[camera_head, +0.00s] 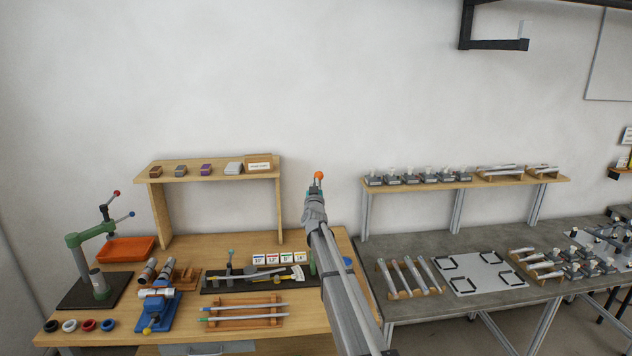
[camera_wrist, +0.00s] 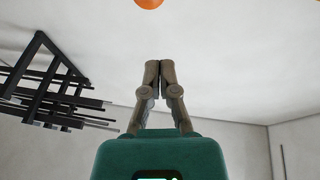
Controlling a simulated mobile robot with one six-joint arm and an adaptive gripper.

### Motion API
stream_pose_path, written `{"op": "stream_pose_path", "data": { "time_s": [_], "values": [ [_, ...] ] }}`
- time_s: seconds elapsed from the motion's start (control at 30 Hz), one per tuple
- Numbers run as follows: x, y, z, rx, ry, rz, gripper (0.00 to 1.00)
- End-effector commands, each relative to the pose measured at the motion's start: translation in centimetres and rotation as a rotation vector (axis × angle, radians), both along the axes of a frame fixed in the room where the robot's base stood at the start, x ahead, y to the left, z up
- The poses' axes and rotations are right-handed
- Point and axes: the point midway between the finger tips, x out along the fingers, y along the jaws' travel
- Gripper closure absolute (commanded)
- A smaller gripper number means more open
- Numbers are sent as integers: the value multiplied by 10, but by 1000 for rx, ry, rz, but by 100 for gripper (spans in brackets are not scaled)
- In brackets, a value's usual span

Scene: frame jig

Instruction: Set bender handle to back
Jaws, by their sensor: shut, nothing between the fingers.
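My gripper (camera_head: 314,192) is raised in front of the white wall, above the wooden bench, pointing up. Its fingers (camera_wrist: 159,68) are shut and empty in the wrist view. An orange ball (camera_head: 319,175) shows just past the fingertips in the head view; it also shows at the top edge of the wrist view (camera_wrist: 148,3), apart from the fingers. I cannot tell what it is attached to. A bender-like tool with a metal bar (camera_head: 252,273) and a yellow-and-white scale (camera_head: 297,272) lies on a black plate (camera_head: 212,289). My arm hides part of the bench beside it.
A press (camera_head: 100,240) with red and blue knobs stands at the left by an orange tray (camera_head: 126,249). A rod rack (camera_head: 240,313) lies in front. A grey bench (camera_head: 455,302) with parts is at the right.

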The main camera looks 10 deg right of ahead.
Motion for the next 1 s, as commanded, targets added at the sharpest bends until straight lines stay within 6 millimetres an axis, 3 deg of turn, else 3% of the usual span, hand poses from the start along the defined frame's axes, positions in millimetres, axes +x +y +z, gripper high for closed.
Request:
{"op": "stream_pose_path", "data": {
  "time_s": [0.67,0.87,1.0],
  "values": [
    [-12,1,-8,0,27,17,100],
    [-35,6,-35,-3,136,87,100],
    [-64,12,-67,0,272,158,100]
  ]
}}
